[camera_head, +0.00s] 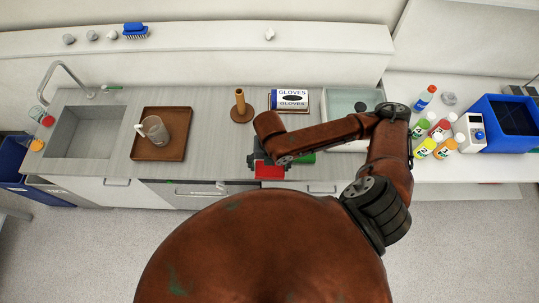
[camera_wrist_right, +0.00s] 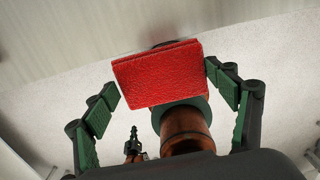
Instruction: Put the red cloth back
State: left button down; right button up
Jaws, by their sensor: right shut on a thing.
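The red cloth (camera_head: 270,171) is a folded, flat pad near the counter's front edge. In the right wrist view the cloth (camera_wrist_right: 157,74) spans between the green-padded fingers of my right gripper (camera_wrist_right: 165,88). The gripper is shut on it, with the pads at its left and right ends. In the head view my right gripper (camera_head: 267,160) reaches over the counter from the right. Its fingers are partly hidden by the arm. My left gripper is not seen in the head view.
A brown tray (camera_head: 140,148) with a glass mug (camera_head: 153,129) stands left, beside the sink (camera_head: 85,132). A wooden holder (camera_head: 241,107) and gloves box (camera_head: 290,99) stand behind my arm. Several bottles (camera_head: 424,98) and a blue bin (camera_head: 510,122) stand right. A green item (camera_head: 304,158) is partly hidden.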

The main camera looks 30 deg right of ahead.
jog(key=w+d+f+b, duration=0.1)
jog(key=w+b, duration=0.1)
jog(key=b, duration=0.2)
jog(key=shift+f, duration=0.3)
jog(key=w+d+f, duration=0.1)
jog(key=w+f, duration=0.1)
jog(key=w+d+f, duration=0.3)
jog(key=w+f, duration=0.1)
jog(key=w, duration=0.1)
jog(key=shift+d+p, duration=0.2)
jog(key=shift+p, duration=0.1)
jog(key=shift+w+d+f, duration=0.25)
jog(key=shift+w+f, duration=0.25)
jog(key=shift+f, duration=0.2)
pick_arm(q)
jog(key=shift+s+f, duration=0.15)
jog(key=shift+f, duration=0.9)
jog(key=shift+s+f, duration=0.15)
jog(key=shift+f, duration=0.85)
pick_arm(e)
jog(key=shift+f, duration=1.45)
jog(key=shift+f, duration=0.15)
jog(key=o, duration=1.1)
